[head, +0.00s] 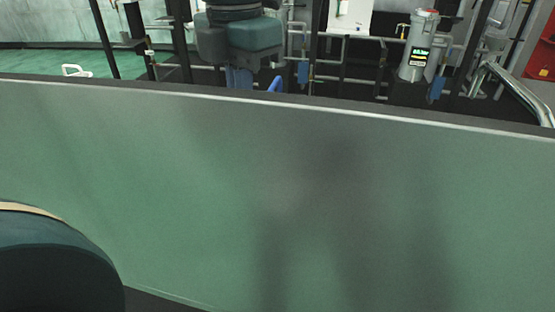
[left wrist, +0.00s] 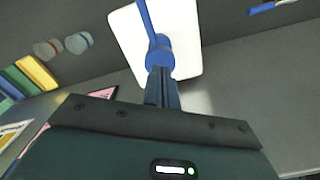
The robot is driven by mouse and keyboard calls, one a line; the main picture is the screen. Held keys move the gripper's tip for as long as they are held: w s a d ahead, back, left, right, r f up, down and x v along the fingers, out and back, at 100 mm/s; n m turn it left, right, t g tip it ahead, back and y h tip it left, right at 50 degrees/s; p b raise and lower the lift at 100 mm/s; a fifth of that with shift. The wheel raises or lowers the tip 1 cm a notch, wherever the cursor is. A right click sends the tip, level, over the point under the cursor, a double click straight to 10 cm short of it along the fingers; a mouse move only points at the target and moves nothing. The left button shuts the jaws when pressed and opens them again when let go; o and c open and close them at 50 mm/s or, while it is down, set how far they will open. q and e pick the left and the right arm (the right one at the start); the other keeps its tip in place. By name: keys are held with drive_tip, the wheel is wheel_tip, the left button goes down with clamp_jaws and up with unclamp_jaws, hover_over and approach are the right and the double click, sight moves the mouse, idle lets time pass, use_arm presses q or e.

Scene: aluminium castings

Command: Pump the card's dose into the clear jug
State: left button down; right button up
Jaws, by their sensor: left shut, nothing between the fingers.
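In the left wrist view, a blue pump (left wrist: 160,55) stands on a white container (left wrist: 125,35), its long thin spout running up to the picture's top edge. My left gripper (left wrist: 162,76) is shut and empty, its fingertips right at the pump's head; I cannot tell if they touch. In the head view my left gripper (head: 240,78) points down behind the edge of a green panel, with a bit of the blue pump (head: 276,84) to its right. I cannot make out the clear jug or a readable dose card. My right gripper is not in view.
The large green panel (head: 300,190) fills the head view's front and hides the work surface. A grey canister (head: 416,50) and pipes stand behind it. The left wrist view shows coloured folders (left wrist: 35,72), two small round vessels (left wrist: 63,45), a pink sheet (left wrist: 102,92) and clear grey surface (left wrist: 260,85) at right.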

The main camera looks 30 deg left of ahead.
use_arm(q)
drive_tip(key=shift+f, duration=0.15)
drive_tip(key=shift+f+b, duration=0.9)
drive_tip(key=shift+b, duration=0.05)
drive_tip(key=shift+f+b, duration=0.8)
drive_tip(key=shift+f, duration=0.1)
drive_tip(key=shift+r+p, duration=1.5)
drive_tip(key=shift+r, duration=0.45)
